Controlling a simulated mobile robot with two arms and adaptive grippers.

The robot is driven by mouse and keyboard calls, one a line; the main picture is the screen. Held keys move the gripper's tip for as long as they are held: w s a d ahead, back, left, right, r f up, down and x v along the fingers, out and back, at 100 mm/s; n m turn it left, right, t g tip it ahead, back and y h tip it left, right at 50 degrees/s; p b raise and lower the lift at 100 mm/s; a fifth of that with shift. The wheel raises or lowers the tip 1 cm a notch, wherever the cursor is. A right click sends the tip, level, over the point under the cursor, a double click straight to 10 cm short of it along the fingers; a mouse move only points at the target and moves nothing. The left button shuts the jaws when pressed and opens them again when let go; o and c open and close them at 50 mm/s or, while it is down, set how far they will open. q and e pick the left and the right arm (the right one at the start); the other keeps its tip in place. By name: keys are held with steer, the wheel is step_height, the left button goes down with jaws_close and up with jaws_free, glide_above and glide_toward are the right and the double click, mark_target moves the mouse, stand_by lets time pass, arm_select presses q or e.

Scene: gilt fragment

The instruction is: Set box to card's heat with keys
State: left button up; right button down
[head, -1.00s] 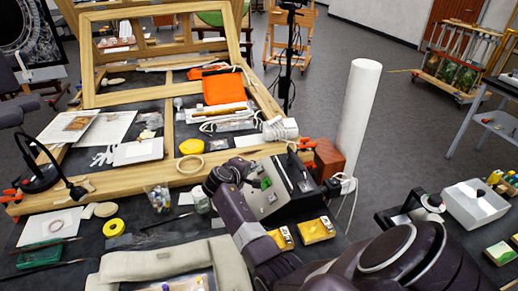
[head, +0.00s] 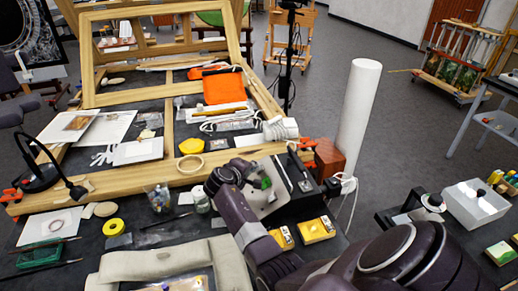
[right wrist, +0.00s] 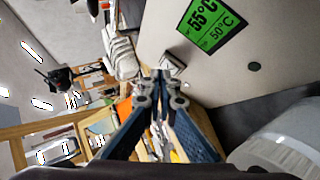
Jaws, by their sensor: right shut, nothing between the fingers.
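The box (head: 296,204) stands at the right end of the bench, with a light grey sloped front panel and dark sides. Its green display (head: 266,183) is partly visible in the head view. In the right wrist view the display (right wrist: 206,22) shows 55°C in large figures and 50°C below. My right gripper (head: 250,178) is shut and empty in front of the panel. Its fingertips (right wrist: 160,76) are close to a small light key (right wrist: 171,63) at the panel's edge; I cannot tell whether they touch. I cannot make out the card. My left gripper is out of view.
Yellow blocks (head: 316,230) lie in front of the box. A wooden frame (head: 130,184) lies across the bench behind my gripper. A white roll (head: 358,120) stands behind the box. A grey padded cushion (head: 150,263) lies at the front.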

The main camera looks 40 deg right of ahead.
steer(key=shift+s+d+f, duration=0.2)
steer(key=shift+d+f, duration=0.05)
steer(key=shift+f, duration=0.3)
stand_by(0.6)
steer(key=shift+r, duration=0.1)
steer(key=shift+w+a+r, duration=0.25)
steer(key=shift+a+r, duration=0.15)
steer(key=shift+r, duration=0.3)
steer(key=shift+p, duration=0.3)
steer(key=a+r+p, duration=0.1)
steer(key=r, duration=0.1)
steer(key=w+a+r+p, duration=0.1)
steer(key=r, duration=0.1)
steer(key=shift+w+a+r+p, duration=0.1)
steer(key=shift+w+a+p, duration=0.1)
steer(key=shift+p, duration=0.15)
